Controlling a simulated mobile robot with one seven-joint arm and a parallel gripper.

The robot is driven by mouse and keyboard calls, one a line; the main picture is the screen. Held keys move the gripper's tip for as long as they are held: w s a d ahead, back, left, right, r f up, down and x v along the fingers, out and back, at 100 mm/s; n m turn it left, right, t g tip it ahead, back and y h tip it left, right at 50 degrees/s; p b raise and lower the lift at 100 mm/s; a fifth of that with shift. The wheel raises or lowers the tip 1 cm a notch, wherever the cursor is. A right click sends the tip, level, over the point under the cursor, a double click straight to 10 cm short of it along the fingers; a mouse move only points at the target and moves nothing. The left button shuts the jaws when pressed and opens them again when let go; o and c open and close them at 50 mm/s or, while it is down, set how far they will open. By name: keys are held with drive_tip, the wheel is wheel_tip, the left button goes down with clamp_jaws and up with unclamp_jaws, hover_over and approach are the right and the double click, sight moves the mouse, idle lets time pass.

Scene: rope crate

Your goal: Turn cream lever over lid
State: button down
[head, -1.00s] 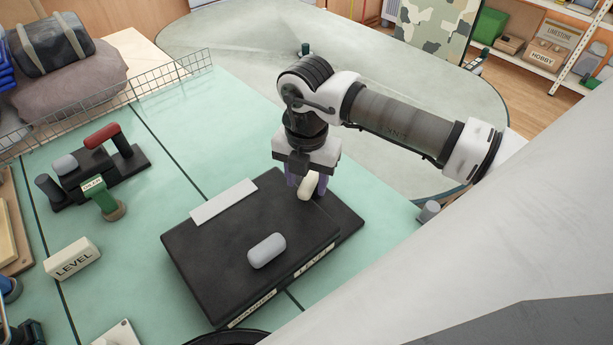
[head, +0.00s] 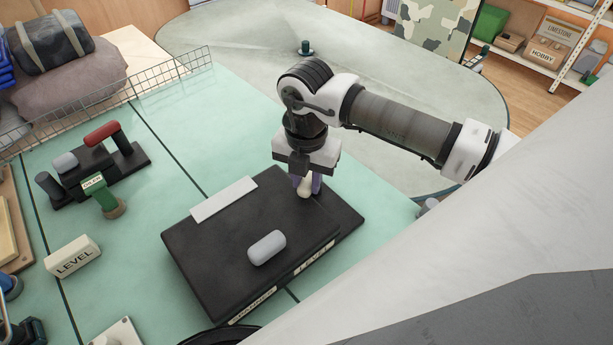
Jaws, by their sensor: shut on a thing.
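The black box with its flat lid (head: 215,250) lies on the green table, with a grey rounded block (head: 267,247) and a pale strip (head: 223,199) on top. The cream lever (head: 305,188) is at the box's far right part. My gripper (head: 307,185) points down over that part, its purple fingers shut on the cream lever. The fingers hide some of the lever, and its pivot cannot be made out.
A black stand with a red handle (head: 101,133), a green labelled piece (head: 100,194) and a cream LEVEL block (head: 72,256) stand to the left. A wire rack (head: 170,78) edges the table's back.

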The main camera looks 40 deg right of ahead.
drive_tip(key=shift+f, duration=0.1)
drive_tip(key=shift+w+f+b, duration=0.15)
drive_tip(key=shift+b, duration=0.6)
drive_tip(key=m+b, duration=0.1)
drive_tip(key=b, duration=0.1)
drive_tip(key=shift+w+a+f+m+b, duration=0.15)
drive_tip(key=shift+w+m+b, duration=0.1)
drive_tip(key=shift+m+b, duration=0.15)
drive_tip(key=shift+w+a+m+b, duration=0.1)
drive_tip(key=shift+w+m+b, duration=0.2)
drive_tip(key=shift+m+b, duration=0.55)
drive_tip(key=shift+w+r+m+b, duration=0.15)
drive_tip(key=shift+r+m+b, duration=0.1)
drive_tip(key=shift+r+b, duration=0.2)
drive_tip(key=c, duration=1.2)
unclamp_jaws()
drive_tip(key=shift+o, duration=0.2)
drive_tip(key=shift+a, duration=0.1)
